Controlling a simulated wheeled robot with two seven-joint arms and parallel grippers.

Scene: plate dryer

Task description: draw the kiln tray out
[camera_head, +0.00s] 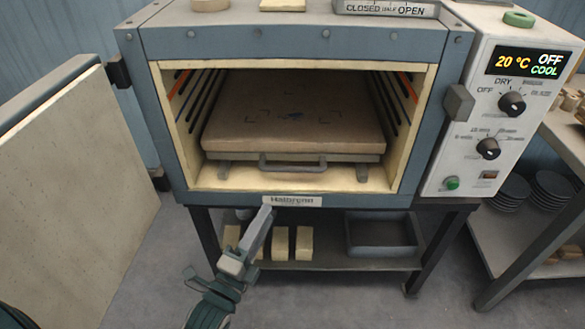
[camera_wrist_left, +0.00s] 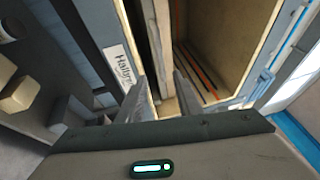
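The kiln tray (camera_head: 292,112) is a flat brown slab inside the open kiln chamber, with a grey bar handle (camera_head: 292,166) on its front edge. My left gripper (camera_head: 262,216) is in front of the kiln's lower front edge, below and left of the handle and apart from it. In the left wrist view its two fingers (camera_wrist_left: 160,92) stand apart with a gap between them, pointing toward the kiln opening. Nothing is clearly held between them. My right gripper is out of view.
The kiln door (camera_head: 75,185) stands swung open at the left. The kiln's control panel (camera_head: 500,115) is at the right. A lower shelf (camera_head: 330,258) holds several pale blocks and a dark tray (camera_head: 382,236). A side table (camera_head: 540,240) with stacked dishes stands at right.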

